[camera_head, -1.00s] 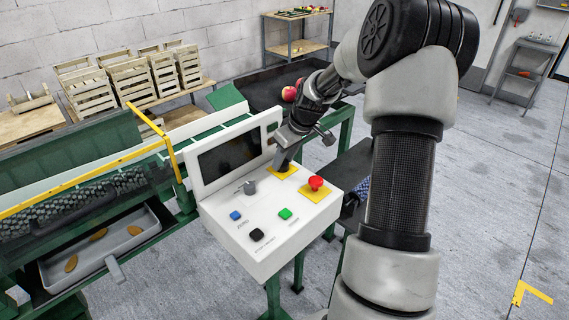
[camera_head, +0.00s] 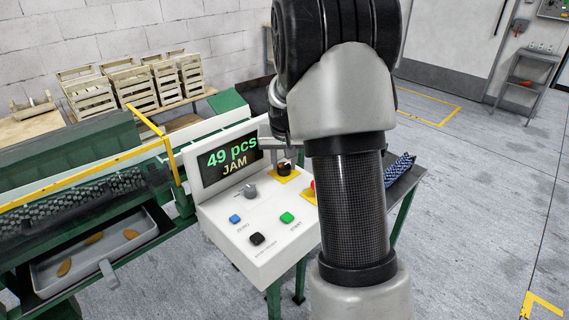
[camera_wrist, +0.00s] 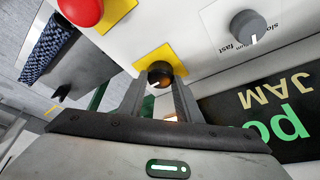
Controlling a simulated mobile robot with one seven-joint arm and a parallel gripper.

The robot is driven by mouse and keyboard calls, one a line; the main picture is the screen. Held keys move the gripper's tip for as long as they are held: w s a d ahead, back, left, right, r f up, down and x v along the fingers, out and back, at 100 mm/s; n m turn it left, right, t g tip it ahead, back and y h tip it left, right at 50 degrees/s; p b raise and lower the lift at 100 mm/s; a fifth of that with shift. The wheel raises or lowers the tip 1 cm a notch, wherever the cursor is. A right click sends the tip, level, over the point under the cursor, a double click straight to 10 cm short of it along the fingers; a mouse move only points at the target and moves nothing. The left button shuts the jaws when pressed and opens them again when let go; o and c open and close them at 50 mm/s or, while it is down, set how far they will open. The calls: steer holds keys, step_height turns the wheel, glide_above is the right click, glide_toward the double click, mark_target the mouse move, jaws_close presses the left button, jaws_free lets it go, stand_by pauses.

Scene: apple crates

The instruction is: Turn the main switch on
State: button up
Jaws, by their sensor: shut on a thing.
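The main switch is a dark knob (camera_wrist: 160,72) on a yellow plate (camera_wrist: 163,57) on the white control panel. In the head view the main switch (camera_head: 284,169) shows at the panel's back right, partly hidden by my gripper (camera_head: 287,156). In the wrist view the fingers of my gripper (camera_wrist: 159,84) stand on either side of the knob and are shut on it. The panel's screen (camera_head: 229,157) is lit and reads "49 pcs" and "JAM"; part of it also shows in the wrist view (camera_wrist: 265,113).
A red mushroom button (camera_wrist: 80,8) is close to the switch, mostly hidden by my arm in the head view. A grey dial (camera_head: 250,191) and blue (camera_head: 235,219), black (camera_head: 256,239) and green (camera_head: 287,217) buttons share the panel. Wooden crates (camera_head: 133,84) stand behind.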

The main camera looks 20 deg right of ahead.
steer(key=shift+m, duration=0.3)
steer(key=o, duration=1)
steer(key=p+v, duration=0.1)
steer(key=v, duration=1.6)
steer(key=shift+a+r, duration=0.15)
steer(key=shift+r, duration=0.1)
